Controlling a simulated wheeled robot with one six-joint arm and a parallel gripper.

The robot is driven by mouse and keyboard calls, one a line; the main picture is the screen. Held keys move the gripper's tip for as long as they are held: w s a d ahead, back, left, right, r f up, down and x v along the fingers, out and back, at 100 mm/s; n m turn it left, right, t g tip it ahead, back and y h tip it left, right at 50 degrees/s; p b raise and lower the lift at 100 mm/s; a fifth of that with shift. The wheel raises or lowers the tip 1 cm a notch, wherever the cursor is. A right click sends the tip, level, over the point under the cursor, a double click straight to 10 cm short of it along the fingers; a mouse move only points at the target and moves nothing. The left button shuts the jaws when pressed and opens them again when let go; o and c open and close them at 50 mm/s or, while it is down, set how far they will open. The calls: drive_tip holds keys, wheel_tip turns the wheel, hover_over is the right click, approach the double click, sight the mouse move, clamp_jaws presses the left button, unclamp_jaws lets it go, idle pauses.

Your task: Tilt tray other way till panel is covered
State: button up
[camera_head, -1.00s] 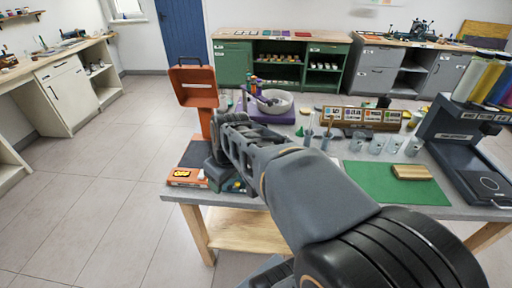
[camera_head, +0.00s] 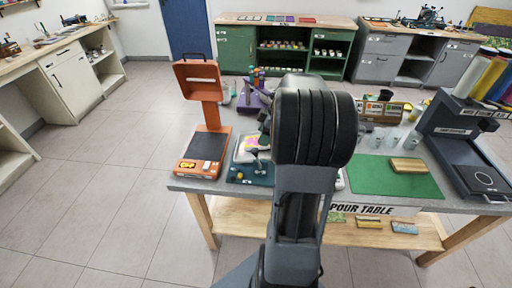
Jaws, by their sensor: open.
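A small tray-like panel (camera_head: 246,146) with a pale rim and pink and yellow colour on it sits at the front left of the pour table. It appears tilted, over a dark teal base (camera_head: 240,173) with small knobs. My arm hides the area just right of it, so I cannot tell how much of the panel is covered. My gripper is hidden behind my own raised arm.
An orange stand with a black plate (camera_head: 207,146) is left of the tray. A green mat (camera_head: 372,177) with a wooden block (camera_head: 408,165) lies to the right. Clear cups (camera_head: 393,137) stand behind it. A dark grey machine (camera_head: 455,130) is at the right end.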

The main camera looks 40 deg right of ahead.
sight(255, 150)
drive_tip(key=p+x, duration=0.1)
drive_tip(key=x, duration=0.6)
drive_tip(key=shift+f, duration=0.3)
clamp_jaws()
